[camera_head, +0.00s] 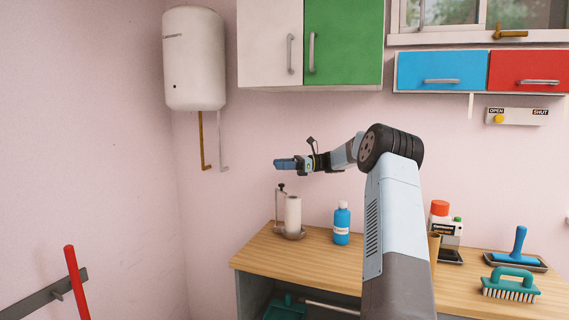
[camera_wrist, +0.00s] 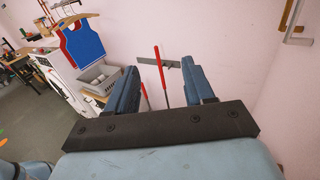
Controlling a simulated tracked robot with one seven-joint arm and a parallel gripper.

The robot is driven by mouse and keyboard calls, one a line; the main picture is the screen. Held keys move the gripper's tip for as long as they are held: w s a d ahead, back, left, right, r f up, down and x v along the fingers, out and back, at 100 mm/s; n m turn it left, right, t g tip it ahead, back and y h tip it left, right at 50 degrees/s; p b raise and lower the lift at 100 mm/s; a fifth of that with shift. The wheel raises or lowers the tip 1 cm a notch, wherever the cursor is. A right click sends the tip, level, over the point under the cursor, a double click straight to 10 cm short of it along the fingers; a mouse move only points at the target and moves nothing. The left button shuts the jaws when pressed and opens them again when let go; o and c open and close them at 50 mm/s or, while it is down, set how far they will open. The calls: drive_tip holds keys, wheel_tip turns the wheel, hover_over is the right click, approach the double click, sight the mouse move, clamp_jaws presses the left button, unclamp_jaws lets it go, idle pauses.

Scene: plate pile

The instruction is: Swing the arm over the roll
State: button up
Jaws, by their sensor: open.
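A white paper roll (camera_head: 293,215) stands upright on a holder at the left end of the wooden counter (camera_head: 262,250) in the head view. My gripper (camera_head: 285,163) is above the roll in the picture, well clear of it, pointing left. How far apart they are in depth I cannot tell. In the wrist view my gripper (camera_wrist: 163,88) shows its two blue fingers apart with nothing between them. The roll does not show in the wrist view.
A blue bottle (camera_head: 341,223) stands right of the roll. Further right are a red-capped container (camera_head: 439,212) and brushes (camera_head: 511,283). A white boiler (camera_head: 194,58) and cabinets (camera_head: 343,42) hang above. The wrist view shows a grey basket (camera_wrist: 100,78) and red-handled tools (camera_wrist: 160,75).

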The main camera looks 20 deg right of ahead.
drive_tip(key=shift+s+a+r, duration=0.15)
drive_tip(key=shift+s+r, duration=0.15)
drive_tip(key=shift+s, duration=0.4)
drive_tip(key=shift+s+a+r, duration=0.1)
drive_tip(key=shift+s+r, duration=0.25)
drive_tip(key=shift+s, duration=0.35)
drive_tip(key=shift+s+a+r, duration=0.15)
drive_tip(key=shift+s+r, duration=0.15)
drive_tip(key=shift+s, duration=0.4)
